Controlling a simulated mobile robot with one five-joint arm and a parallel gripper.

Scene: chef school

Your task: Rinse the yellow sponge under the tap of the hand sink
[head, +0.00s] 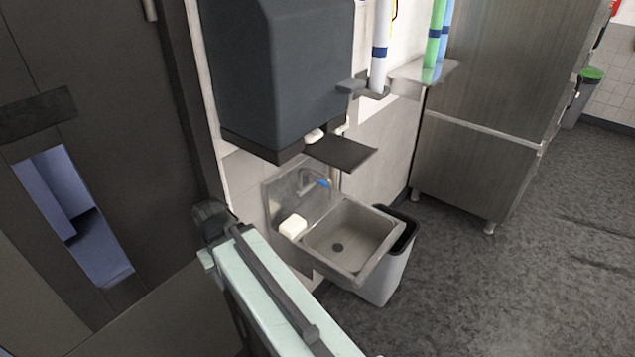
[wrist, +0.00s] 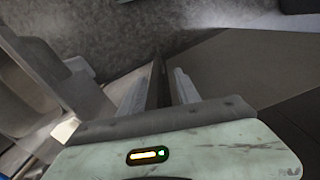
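A pale cream block, which looks like the sponge (head: 293,226), lies on the left ledge of the steel hand sink (head: 367,271). Its yellow colour is faint. The sink's basin looks empty, with a dark drain in its floor. The tap (head: 328,184) stands at the back of the sink, with a blue mark on it. My gripper (head: 210,222) is left of the sink and apart from the sponge.
A large dark dispenser (head: 280,70) hangs on the wall above the sink, with a dark plate (head: 341,152) below it. A grey bin (head: 385,275) stands close at the sink's right. A steel cabinet (head: 480,110) stands farther right. Open floor (head: 520,290) lies at the right.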

